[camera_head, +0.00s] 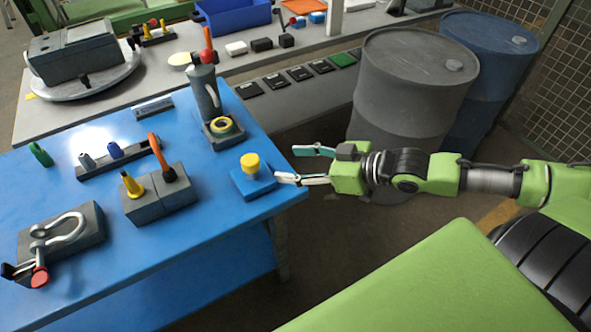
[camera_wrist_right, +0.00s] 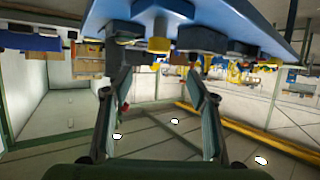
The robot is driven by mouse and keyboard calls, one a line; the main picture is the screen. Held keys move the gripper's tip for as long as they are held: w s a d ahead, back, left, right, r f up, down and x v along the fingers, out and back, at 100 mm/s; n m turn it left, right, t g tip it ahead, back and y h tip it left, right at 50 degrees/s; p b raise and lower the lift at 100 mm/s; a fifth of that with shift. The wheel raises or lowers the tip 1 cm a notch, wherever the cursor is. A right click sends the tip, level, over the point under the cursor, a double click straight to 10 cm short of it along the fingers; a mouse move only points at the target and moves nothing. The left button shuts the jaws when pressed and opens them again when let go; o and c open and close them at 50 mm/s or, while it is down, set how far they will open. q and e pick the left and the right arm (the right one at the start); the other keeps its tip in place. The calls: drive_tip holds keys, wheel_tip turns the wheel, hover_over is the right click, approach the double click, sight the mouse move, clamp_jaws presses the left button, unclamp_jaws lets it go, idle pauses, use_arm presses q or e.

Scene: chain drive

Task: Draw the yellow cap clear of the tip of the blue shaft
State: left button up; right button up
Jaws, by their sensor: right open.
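The yellow cap (camera_head: 250,162) sits on top of a blue block (camera_head: 253,182) near the right edge of the blue table. The shaft itself is hidden under the cap. My right gripper (camera_head: 287,164) is open and empty, just right of the block, its fingers pointing left toward the cap. In the right wrist view, the open fingers (camera_wrist_right: 160,70) frame a gap, and the yellow cap (camera_wrist_right: 159,45) appears beyond the tips, roughly centred between them and apart from both. The table appears upside down there. My left gripper is not in view.
On the blue table (camera_head: 90,245), a grey block (camera_head: 160,200) with a yellow cone and an orange handle stands left of the cap. A grey upright device (camera_head: 207,95) with a yellow ring stands behind. A grey drum (camera_head: 410,90) stands beyond my right arm.

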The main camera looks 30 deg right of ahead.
sight(253, 160)
drive_tip(key=x, duration=1.4)
drive_tip(key=shift+d+f+p, duration=0.15)
drive_tip(key=shift+p, duration=0.15)
drive_tip(key=c, duration=1.2)
